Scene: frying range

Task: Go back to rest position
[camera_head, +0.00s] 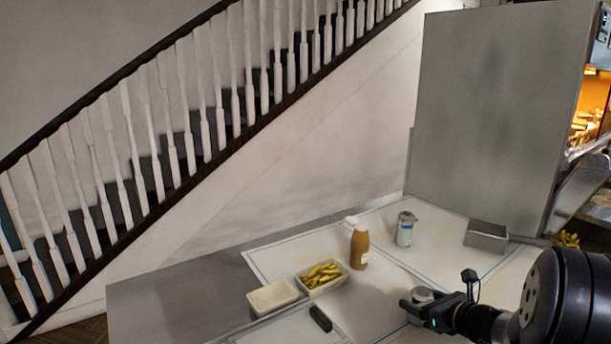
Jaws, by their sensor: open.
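My gripper (414,310) is at the lower right, low over the table, its dark fingers pointing left. The jaws are open. A small round container with a light top (421,294) is right at the fingers; I cannot tell if they touch it. My dark arm comes in from the right edge and hides part of the table.
The table (150,300) carries a tray of fries (322,276), an empty-looking pale tray (272,297), a brown sauce bottle (359,246), a white-and-blue can (405,229), a black object (320,318) and a metal box (486,236). A tall grey panel (490,110) stands behind.

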